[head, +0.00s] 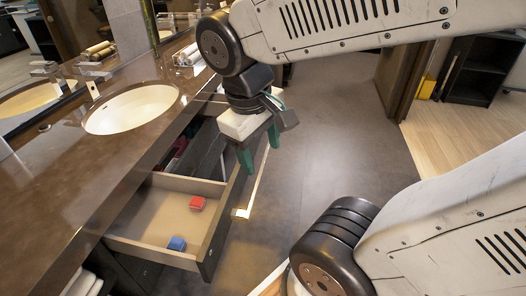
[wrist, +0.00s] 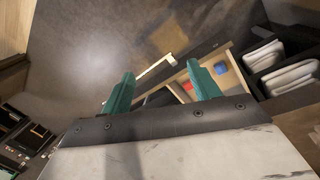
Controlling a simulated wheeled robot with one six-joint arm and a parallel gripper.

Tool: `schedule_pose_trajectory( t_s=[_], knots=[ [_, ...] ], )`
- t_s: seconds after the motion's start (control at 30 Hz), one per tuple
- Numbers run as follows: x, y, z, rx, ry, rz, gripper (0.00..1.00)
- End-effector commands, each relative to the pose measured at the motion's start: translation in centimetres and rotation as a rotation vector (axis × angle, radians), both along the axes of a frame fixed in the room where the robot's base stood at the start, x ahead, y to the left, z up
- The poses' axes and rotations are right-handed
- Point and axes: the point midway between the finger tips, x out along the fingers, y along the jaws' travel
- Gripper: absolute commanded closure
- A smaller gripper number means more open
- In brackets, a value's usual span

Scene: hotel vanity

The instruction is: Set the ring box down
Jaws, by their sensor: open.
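A small red box (head: 197,203) and a small blue box (head: 177,243) lie apart on the floor of an open drawer (head: 150,225). I cannot tell which of them is the ring box. My gripper (head: 260,150) is open, its green fingers pointing down, above and beyond the drawer's far end. Nothing shows between the fingers. In the wrist view the gripper (wrist: 160,76) also looks empty; the red box (wrist: 187,86) is partly hidden beside the right finger, and the blue box (wrist: 221,69) lies right of it.
The brown counter (head: 60,185) with a white basin (head: 131,109) runs along the left. Another open drawer section (head: 205,150) with dark contents lies behind. Folded white towels (head: 82,283) sit below the counter. The grey floor (head: 335,120) is clear.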

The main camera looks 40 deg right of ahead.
Motion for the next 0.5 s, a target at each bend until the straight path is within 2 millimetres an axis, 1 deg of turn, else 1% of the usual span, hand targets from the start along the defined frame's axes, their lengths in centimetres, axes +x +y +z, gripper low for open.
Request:
schedule_pose_trajectory(
  t_s=[0.03, 0.1, 0.2, 0.3, 0.5],
  knots=[
    [-0.9, 0.3, 0.6, 0.046, -0.044, -0.041, 0.39],
    [-1.8, 1.0, 1.1, 0.100, -0.084, -0.081, 0.39],
    [-2.5, 1.7, 1.6, 0.154, -0.123, -0.117, 0.39],
    [-2.9, 2.0, 1.8, 0.180, -0.140, -0.134, 0.39],
    [-2.9, 2.1, 1.9, 0.184, -0.143, -0.136, 0.39]
  ],
)
